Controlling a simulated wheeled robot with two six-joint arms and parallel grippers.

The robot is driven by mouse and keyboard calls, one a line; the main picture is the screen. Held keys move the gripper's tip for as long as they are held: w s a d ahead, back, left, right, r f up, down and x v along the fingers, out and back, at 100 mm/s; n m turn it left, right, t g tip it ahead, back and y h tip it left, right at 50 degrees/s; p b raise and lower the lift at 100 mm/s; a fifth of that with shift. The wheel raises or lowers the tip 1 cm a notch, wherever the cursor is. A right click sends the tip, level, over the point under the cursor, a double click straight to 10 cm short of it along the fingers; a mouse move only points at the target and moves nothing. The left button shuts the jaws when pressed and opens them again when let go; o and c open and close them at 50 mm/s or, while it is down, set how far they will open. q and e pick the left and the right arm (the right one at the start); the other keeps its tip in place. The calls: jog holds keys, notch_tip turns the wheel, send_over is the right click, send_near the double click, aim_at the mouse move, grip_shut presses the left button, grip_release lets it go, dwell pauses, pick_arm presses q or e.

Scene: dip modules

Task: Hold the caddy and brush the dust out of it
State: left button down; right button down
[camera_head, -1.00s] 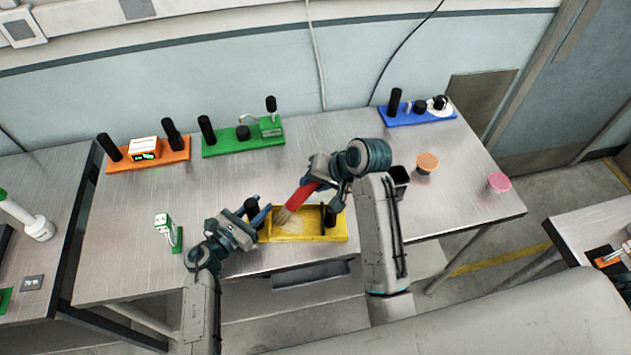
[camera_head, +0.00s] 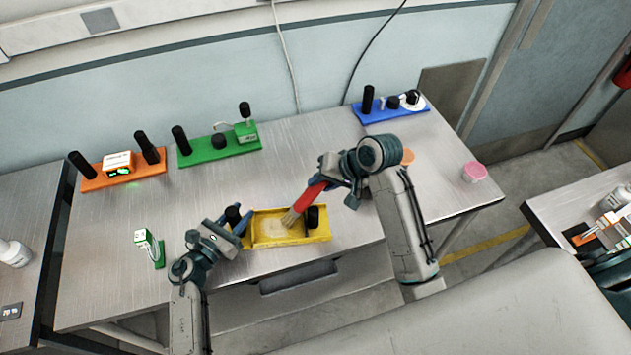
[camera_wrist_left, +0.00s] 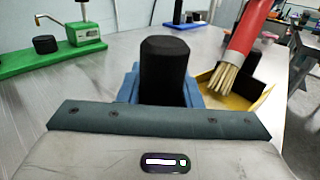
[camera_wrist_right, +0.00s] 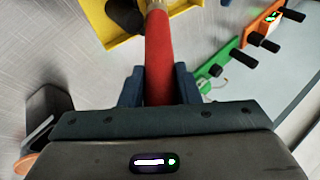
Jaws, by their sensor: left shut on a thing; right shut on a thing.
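The yellow caddy (camera_head: 285,236) is a shallow open tray on the table near its front edge, with a black post at each end. My left gripper (camera_head: 241,222) is shut on the caddy's left black post (camera_wrist_left: 165,65). My right gripper (camera_head: 327,184) is shut on the red handle of the brush (camera_head: 308,201). A pale patch of dust (camera_head: 274,229) shows on the caddy floor. I cannot tell whether the bristles touch the floor.
Orange (camera_head: 123,172), green (camera_head: 219,145) and blue (camera_head: 391,109) modules stand along the back of the table. A small green-and-white device (camera_head: 148,245) stands at left.

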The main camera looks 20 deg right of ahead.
jog(key=shift+s+a+f, duration=0.1)
jog(key=shift+s+a, duration=0.1)
jog(key=shift+s, duration=0.35)
jog(key=shift+w+a+r, duration=0.1)
jog(key=shift+w+a, duration=0.15)
jog(key=shift+a, duration=0.95)
jog(key=shift+w+a+r, duration=0.1)
jog(key=shift+w+a, duration=0.1)
jog(key=shift+a, duration=1)
jog(key=shift+w+a, duration=0.25)
jog(key=shift+a, duration=0.95)
jog(key=shift+s+d+f, duration=0.1)
jog(key=shift+s+d, duration=0.15)
jog(key=shift+d, duration=1)
jog(key=shift+s+d+r, duration=0.1)
jog(key=shift+s+d, duration=0.1)
jog(key=shift+d, duration=1)
jog(key=shift+s+d+f, duration=0.1)
jog(key=shift+s+d, duration=0.15)
jog(key=shift+d, duration=1)
notch_tip(320, 180, up, 6)
notch_tip(320, 180, up, 3)
